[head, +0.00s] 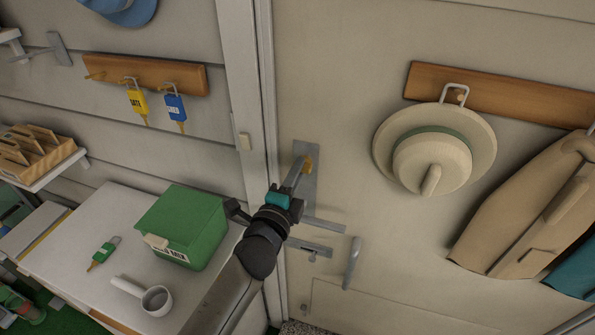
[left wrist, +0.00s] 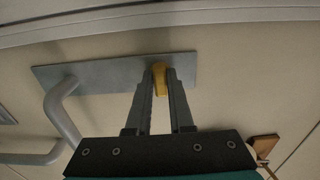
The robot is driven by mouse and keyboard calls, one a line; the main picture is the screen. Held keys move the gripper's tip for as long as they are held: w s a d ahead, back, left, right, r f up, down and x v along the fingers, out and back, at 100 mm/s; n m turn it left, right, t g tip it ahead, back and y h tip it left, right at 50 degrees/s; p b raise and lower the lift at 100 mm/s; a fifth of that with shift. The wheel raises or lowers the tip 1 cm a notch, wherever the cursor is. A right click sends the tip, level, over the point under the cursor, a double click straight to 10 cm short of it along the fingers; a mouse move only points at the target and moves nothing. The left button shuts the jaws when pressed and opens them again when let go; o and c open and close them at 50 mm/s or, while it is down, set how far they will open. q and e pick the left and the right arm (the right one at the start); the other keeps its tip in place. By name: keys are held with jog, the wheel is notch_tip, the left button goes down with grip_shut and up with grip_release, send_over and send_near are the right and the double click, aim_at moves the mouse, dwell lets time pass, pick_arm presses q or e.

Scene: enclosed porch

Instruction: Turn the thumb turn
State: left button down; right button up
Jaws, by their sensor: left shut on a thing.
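The thumb turn (head: 308,165) is a small yellow-brass piece on a grey metal plate (head: 309,187) on the cream door. In the left wrist view the thumb turn (left wrist: 160,85) stands between the two dark fingers of my left gripper (left wrist: 163,80), near one end of the plate (left wrist: 105,75). My left gripper (head: 301,172) is shut on the thumb turn; its fingers cover part of it. A grey lever handle (left wrist: 62,125) is on the other part of the same plate. My right gripper is not in view.
Below the plate are a slide bolt (head: 310,250) and a pull handle (head: 351,262). A hat (head: 432,160) and a tan garment (head: 525,205) hang to the right. A green box (head: 185,225) and a white scoop (head: 150,298) are on the table (head: 60,262) at left.

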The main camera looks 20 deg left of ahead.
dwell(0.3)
pick_arm(q)
jog(key=c, duration=0.8)
grip_release()
jog(key=s+b, duration=0.2)
jog(key=s, duration=1.3)
jog(key=shift+s+a, duration=0.15)
jog(key=shift+a, duration=0.1)
jog(key=shift+f, duration=0.1)
